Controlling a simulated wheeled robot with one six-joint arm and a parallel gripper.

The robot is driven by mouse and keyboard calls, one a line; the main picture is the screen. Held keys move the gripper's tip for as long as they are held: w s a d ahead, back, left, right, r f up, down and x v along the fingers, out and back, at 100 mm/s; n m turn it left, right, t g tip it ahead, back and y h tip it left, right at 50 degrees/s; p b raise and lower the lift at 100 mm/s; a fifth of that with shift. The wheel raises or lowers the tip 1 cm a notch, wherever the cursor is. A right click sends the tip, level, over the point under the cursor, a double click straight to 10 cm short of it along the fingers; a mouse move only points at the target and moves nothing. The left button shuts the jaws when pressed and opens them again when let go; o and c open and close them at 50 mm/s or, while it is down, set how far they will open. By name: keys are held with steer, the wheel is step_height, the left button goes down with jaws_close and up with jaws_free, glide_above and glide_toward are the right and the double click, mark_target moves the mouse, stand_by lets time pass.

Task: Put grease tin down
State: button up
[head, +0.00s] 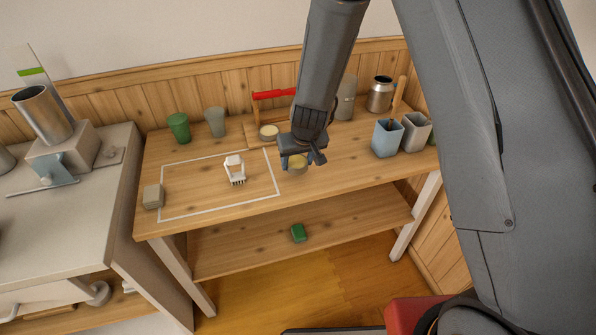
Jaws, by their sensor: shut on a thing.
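My gripper (300,160) points down over the right half of the wooden table and is shut on the grease tin (298,165), a small round tin with a pale yellowish look. The gripper covers part of the tin. I cannot tell whether its base touches the table top (345,160) or hangs just above it. A similar small round tin (268,132) stands behind and to the left, by a wooden board.
A white-outlined area (200,208) holds a white brush-like tool (235,170). A beige block (153,196) sits at its left. Green (179,127) and grey (215,121) cups stand behind. Blue (386,138) and grey (415,132) holders stand right. A green block (298,232) lies on the lower shelf.

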mark_target(299, 166)
steer(key=shift+f+b, duration=1.3)
steer(key=shift+f, duration=0.3)
steer(key=shift+f, duration=0.1)
steer(key=o, duration=1.4)
steer(key=shift+o, duration=0.2)
steer(key=p+v, duration=0.7)
steer(key=v, duration=0.5)
steer(key=s+d+r+m+g+h, duration=0.1)
steer(key=s+d+r+m, duration=0.2)
steer(key=s+d+r, duration=1)
steer(key=s+d, duration=0.4)
steer(key=shift+s+d+r+g, duration=0.15)
steer(key=shift+d+r+g, duration=0.05)
steer(key=shift+r+g, duration=0.2)
